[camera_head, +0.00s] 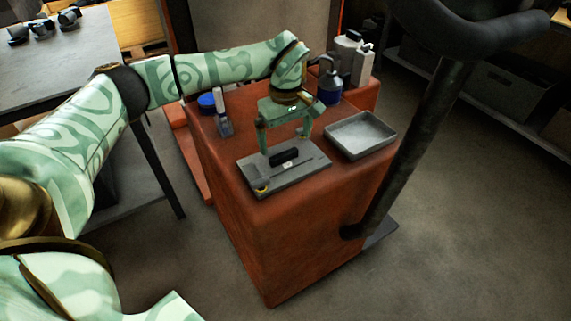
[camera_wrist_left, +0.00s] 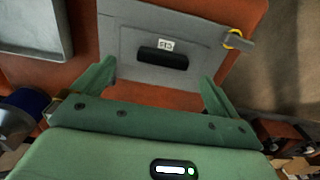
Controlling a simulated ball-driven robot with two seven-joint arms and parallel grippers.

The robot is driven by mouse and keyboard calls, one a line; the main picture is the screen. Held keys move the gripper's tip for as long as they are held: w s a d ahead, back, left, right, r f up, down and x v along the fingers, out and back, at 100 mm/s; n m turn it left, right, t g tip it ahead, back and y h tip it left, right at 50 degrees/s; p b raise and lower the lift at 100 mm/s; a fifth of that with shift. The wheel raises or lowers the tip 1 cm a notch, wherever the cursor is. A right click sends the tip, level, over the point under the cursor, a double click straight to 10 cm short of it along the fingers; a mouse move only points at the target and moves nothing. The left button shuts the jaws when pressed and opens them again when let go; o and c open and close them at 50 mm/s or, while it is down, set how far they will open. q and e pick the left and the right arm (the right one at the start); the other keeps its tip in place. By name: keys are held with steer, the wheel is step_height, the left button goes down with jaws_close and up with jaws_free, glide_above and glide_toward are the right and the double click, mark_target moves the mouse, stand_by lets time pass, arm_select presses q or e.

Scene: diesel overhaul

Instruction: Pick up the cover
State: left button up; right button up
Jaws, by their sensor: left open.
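The cover seems to be the grey plate (camera_head: 299,171) with a black handle (camera_head: 284,157) and a small white label, lying flat on the orange cabinet top. The left wrist view shows the cover (camera_wrist_left: 125,38) in front of the fingers, with its black handle (camera_wrist_left: 162,58) between their lines. My left gripper (camera_head: 284,140) is open and points down at the plate from just above and behind the handle. In the wrist view my left gripper (camera_wrist_left: 158,75) has its fingers apart, with nothing between them. My right gripper is not seen.
A grey metal tray (camera_head: 360,134) lies right of the plate. A blue-and-grey can (camera_head: 329,84), white bottles (camera_head: 353,58) and a blue cap (camera_head: 207,103) stand behind. A yellow ring (camera_head: 261,189) sits at the plate's near corner. A dark bar (camera_head: 410,145) rises at right.

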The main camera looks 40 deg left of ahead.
mark_target(284, 153)
arm_select(q)
steer(key=f, duration=0.1)
steer(key=f+b, duration=0.1)
steer(key=f, duration=0.1)
steer(key=f+b, duration=0.1)
steer(key=shift+s+a+f, duration=0.1)
steer(key=shift+s+f, duration=0.15)
steer(key=shift+f, duration=0.4)
steer(key=shift+r, duration=0.2)
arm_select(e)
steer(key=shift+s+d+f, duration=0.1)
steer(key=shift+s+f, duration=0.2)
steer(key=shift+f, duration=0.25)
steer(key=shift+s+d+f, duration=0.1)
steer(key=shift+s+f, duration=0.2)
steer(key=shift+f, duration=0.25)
arm_select(q)
steer(key=c, duration=1.3)
steer(key=shift+o, duration=0.2)
steer(key=shift+r, duration=0.1)
